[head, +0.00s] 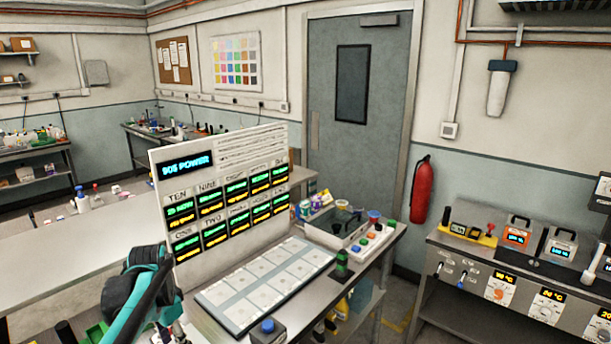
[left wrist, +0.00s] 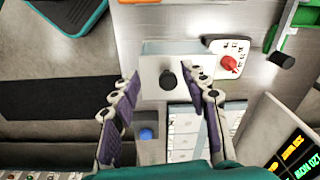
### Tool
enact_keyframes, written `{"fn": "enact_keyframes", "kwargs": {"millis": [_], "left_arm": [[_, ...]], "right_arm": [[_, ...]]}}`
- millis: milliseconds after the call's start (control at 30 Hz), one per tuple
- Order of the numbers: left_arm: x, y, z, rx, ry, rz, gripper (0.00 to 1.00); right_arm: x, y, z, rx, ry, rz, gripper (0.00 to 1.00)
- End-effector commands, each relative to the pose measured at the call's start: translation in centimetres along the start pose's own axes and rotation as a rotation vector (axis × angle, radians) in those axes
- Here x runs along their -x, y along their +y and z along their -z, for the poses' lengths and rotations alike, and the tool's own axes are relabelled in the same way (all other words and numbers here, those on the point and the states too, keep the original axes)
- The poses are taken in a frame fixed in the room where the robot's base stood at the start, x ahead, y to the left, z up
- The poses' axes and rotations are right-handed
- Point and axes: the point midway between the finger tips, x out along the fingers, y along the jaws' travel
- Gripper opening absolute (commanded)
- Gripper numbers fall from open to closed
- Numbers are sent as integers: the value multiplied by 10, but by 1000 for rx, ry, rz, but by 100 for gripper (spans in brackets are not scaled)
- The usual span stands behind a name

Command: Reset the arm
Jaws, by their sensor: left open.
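My left arm, teal and black, comes in at the lower left of the head view, in front of the display panel (head: 225,195). Its fingers are mostly cut off there by the bottom edge. In the left wrist view my left gripper (left wrist: 166,86) is open, with its two purple-padded fingers apart. A grey box with a black knob (left wrist: 168,80) shows between the fingers in the picture; I cannot tell the distance to it. No object is held. My right gripper is not in view.
A tray of pale tiles (head: 230,312) lies before the panel. A blue button box (head: 267,330) stands at the table's front. A white plate with a red knob (left wrist: 229,64) is near the grey box. A grey bin (head: 334,236) stands behind the tray.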

Motion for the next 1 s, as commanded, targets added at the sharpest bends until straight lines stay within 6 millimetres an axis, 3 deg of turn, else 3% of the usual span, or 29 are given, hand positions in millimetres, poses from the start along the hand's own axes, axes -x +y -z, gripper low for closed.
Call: {"fn": "enact_keyframes", "kwargs": {"millis": [267,467,700,800,1000], "left_arm": [[8,40,-10,79,71,55,45],[7,87,-27,177,172,107,45],[-16,158,-61,352,372,147,45],[-31,180,-74,413,447,144,45],[-50,202,-86,488,539,131,45]], "right_arm": [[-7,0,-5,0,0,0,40],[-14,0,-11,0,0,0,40],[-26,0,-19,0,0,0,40],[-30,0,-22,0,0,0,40],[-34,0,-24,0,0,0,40]]}}
